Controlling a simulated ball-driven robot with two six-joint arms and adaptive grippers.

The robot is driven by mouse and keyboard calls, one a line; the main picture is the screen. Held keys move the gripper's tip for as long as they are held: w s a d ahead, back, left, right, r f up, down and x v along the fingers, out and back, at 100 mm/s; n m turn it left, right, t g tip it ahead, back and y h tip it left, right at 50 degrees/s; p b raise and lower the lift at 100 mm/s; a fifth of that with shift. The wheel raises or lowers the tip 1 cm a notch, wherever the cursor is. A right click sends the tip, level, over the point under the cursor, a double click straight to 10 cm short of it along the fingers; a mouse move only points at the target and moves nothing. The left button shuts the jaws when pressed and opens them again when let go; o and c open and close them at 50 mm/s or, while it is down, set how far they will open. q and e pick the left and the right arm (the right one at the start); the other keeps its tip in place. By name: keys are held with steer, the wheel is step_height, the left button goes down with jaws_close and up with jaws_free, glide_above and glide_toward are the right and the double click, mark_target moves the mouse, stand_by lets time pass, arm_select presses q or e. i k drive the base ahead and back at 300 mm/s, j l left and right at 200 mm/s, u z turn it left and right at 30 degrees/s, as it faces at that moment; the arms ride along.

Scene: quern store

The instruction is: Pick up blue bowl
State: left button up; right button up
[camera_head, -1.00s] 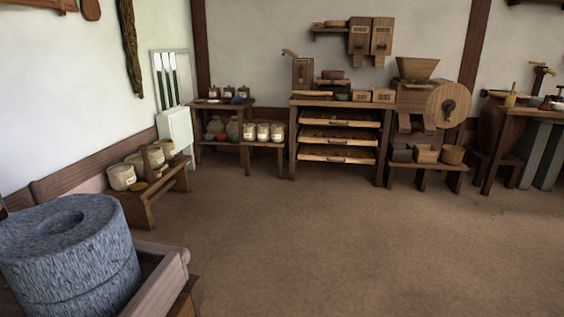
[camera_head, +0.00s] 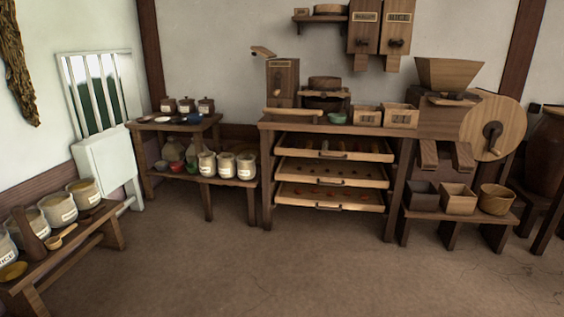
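A small dark blue bowl (camera_head: 194,118) sits near the front right edge of the top of a small wooden side table (camera_head: 212,122). It is small and far off, so its inside is hard to make out. Other small dishes stand in a row to its left, among them a pale dish (camera_head: 163,119). Small labelled brown jars (camera_head: 187,105) stand behind it. Neither of my grippers is in view.
A wooden bench with trays (camera_head: 330,148) stands right of the side table, with a green bowl (camera_head: 337,117) on top. A low bench (camera_head: 85,232) with jars is at left. The floor (camera_head: 300,265) ahead is open.

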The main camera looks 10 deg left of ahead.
mark_target(194, 119)
steer(key=i+j+u, duration=0.3)
steer(key=i, duration=0.4)
steer(key=i+j+u, duration=0.1)
steer(key=i+u, duration=0.2)
steer(key=i, duration=0.4)
steer(key=i+u, duration=0.35)
steer(key=i, duration=0.35)
steer(key=i+l+u, duration=0.3)
steer(key=i, duration=0.35)
